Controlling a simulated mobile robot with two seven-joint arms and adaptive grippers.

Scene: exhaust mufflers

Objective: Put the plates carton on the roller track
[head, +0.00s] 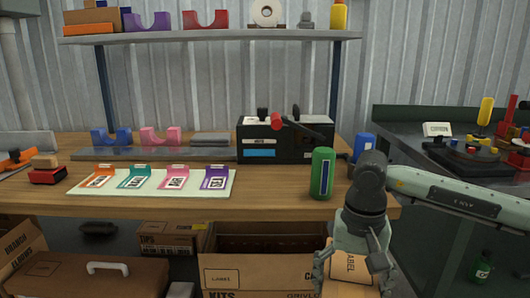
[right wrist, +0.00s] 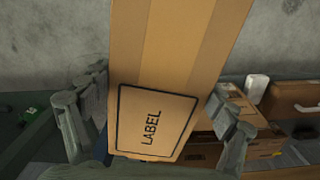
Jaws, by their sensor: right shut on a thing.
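My right gripper (head: 354,274) points down in front of the bench and is shut on a brown carton (head: 347,262). In the right wrist view the carton (right wrist: 185,45) lies between the two fingers of the gripper (right wrist: 158,100). Its near face bears a black-framed panel reading LABEL. No word "plates" can be read on it, so I cannot tell its name from the print. The carton's lower part is hidden in the head view. I cannot make out a roller track in either view. My left gripper is not in view.
The wooden bench (head: 270,208) holds a green can (head: 321,174), a black machine (head: 285,139) and a mat with coloured cards (head: 150,184). Under it are an open carton (head: 270,240), a TIPS carton (head: 170,238) and a brown case (head: 105,275). A dark bench (head: 400,115) stands right.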

